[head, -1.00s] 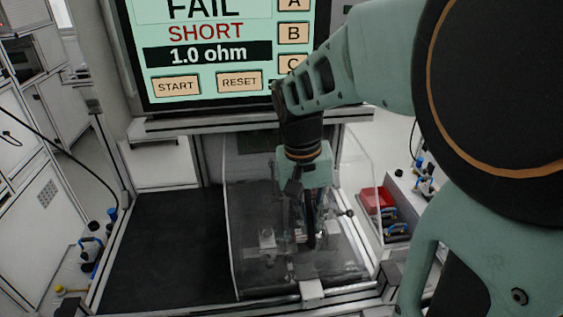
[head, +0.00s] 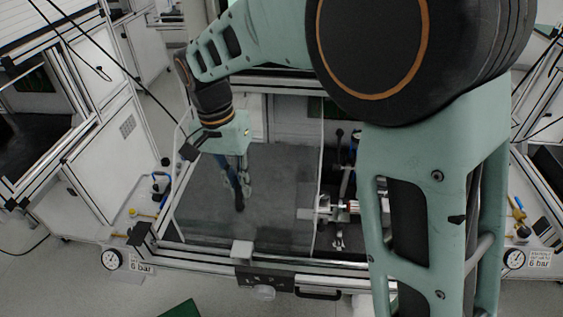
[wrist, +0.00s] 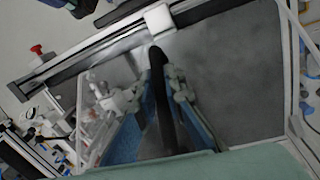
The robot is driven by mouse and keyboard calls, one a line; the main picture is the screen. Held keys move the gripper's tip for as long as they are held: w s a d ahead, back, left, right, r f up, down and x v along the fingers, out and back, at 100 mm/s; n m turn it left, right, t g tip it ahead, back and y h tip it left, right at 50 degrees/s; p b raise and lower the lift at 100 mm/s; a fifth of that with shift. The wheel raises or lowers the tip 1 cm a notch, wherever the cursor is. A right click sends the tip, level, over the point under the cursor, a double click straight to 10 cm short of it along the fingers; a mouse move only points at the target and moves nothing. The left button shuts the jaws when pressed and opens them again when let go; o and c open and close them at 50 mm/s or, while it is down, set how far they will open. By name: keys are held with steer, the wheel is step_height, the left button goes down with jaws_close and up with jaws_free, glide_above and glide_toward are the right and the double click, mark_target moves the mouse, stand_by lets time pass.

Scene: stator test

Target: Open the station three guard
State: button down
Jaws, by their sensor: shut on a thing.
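The station guard (head: 285,180) is a clear panel. It stands over the left part of the station, in front of a bare dark floor. A white block (head: 242,250) sits at its lower edge on the front rail. My gripper (head: 238,190) is at the guard, shut on its upright black handle (head: 239,204). In the wrist view the black handle (wrist: 160,95) runs between my fingers (wrist: 168,88).
The front rail (head: 300,262) runs below the guard. Pressure gauges (head: 112,259) marked 6 bar stand at both lower sides. Neighbouring white benches (head: 110,140) stand to the left. My arm covers much of the right side.

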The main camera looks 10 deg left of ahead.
mark_target(219, 199)
steer(key=a+p, duration=0.1)
steer(key=a, duration=0.5)
steer(key=shift+a, duration=0.15)
steer(key=c, duration=2)
jaws_free()
steer(key=r, duration=0.4)
steer(key=a+r, duration=0.1)
steer(key=r, duration=0.7)
steer(key=shift+w+a, duration=0.15)
steer(key=shift+a, duration=0.05)
